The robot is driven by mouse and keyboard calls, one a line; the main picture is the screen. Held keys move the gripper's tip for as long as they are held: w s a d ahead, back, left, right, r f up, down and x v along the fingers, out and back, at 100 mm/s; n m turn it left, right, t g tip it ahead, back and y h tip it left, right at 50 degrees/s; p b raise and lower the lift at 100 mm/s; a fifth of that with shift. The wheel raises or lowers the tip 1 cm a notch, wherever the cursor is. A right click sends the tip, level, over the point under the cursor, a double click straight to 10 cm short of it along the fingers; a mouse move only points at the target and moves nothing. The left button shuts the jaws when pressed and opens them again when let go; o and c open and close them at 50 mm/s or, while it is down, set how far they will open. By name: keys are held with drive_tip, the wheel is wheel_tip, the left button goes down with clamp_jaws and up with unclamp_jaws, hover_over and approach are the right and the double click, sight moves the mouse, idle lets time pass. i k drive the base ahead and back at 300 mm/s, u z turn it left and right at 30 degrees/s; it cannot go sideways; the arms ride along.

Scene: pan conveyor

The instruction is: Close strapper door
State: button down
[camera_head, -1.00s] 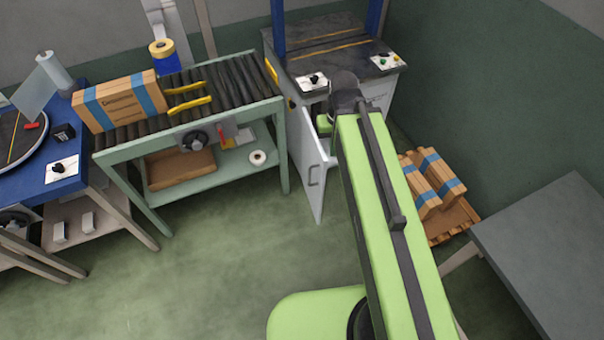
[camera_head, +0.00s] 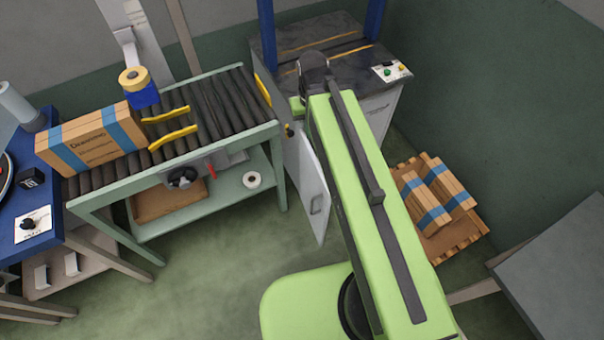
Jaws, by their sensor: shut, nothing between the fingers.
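The strapper (camera_head: 370,112) stands at the back, with a dark top and blue posts. My green arm reaches across to the strapper and covers the front opening and the door's right side. My gripper is not clearly visible; it is hidden beyond the arm's far end, near the door's upper part. I cannot tell whether it touches the door.
A roller conveyor (camera_head: 215,110) with a cardboard box (camera_head: 95,142) stands left of the door. A pallet (camera_head: 465,232) with boxes and a grey table (camera_head: 560,275) are at right. Green floor (camera_head: 210,285) is clear in front of the conveyor.

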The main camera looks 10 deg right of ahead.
sight(307, 197)
drive_tip(key=u, duration=0.05)
drive_tip(key=i, duration=0.25)
drive_tip(key=z, duration=0.1)
drive_tip(key=k, duration=1)
drive_tip(key=u, duration=1.4)
drive_tip(key=i, duration=0.2)
drive_tip(key=u, duration=0.9)
drive_tip(key=k, duration=0.5)
drive_tip(key=z, duration=0.15)
drive_tip(key=i, duration=0.5)
drive_tip(key=u, duration=0.05)
